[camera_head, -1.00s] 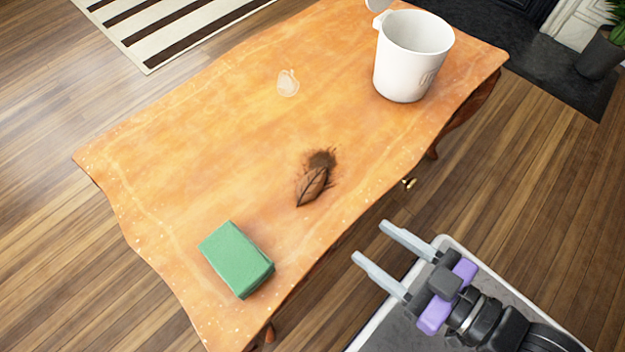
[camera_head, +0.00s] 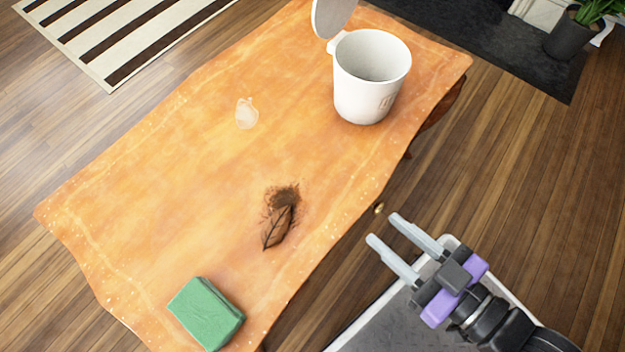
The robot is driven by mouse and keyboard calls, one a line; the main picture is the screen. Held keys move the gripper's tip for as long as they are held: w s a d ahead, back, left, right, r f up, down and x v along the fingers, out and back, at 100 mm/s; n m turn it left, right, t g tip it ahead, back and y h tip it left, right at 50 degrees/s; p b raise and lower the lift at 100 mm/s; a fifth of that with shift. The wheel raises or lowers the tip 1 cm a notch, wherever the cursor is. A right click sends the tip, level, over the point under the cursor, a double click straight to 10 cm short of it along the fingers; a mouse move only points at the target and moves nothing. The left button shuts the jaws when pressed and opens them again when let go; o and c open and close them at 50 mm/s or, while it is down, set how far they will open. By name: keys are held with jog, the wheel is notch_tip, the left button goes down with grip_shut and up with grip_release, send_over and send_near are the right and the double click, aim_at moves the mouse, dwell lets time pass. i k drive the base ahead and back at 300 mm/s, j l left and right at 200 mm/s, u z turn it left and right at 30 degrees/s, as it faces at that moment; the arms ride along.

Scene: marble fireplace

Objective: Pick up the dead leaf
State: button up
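The dead leaf (camera_head: 277,229) is brown, pointed and dark-veined. It lies on the orange wooden table (camera_head: 180,170) near the edge closest to me, overlapping a dark dirt smudge (camera_head: 284,196). My gripper (camera_head: 384,228) is at the right, over the floor side of the table edge. Its two grey fingers are apart, with nothing between them, and point up-left toward the table. The gripper is clear of the leaf, to its right.
A white bin (camera_head: 368,95) with its lid (camera_head: 331,16) raised stands at the table's far right. A green sponge block (camera_head: 206,313) lies at the near left corner. A small pale translucent item (camera_head: 246,114) lies mid-table. The table's left half is clear.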

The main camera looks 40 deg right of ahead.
aim_at(275, 227)
jog(key=j+z, duration=0.2)
jog(key=z, duration=0.25)
jog(key=j+z, duration=0.25)
jog(key=z, duration=0.25)
jog(key=k+j+z, duration=0.15)
jog(key=z, duration=0.3)
jog(key=k+j+z, duration=0.1)
jog(key=z, duration=0.35)
jog(key=k+j+z, duration=0.2)
jog(key=k+j, duration=0.2)
jog(key=k+j+z, duration=0.2)
jog(key=k+j, duration=0.15)
jog(key=k, duration=0.25)
jog(key=k+j+z, duration=0.2)
jog(key=k, duration=0.3)
jog(key=j, duration=0.1)
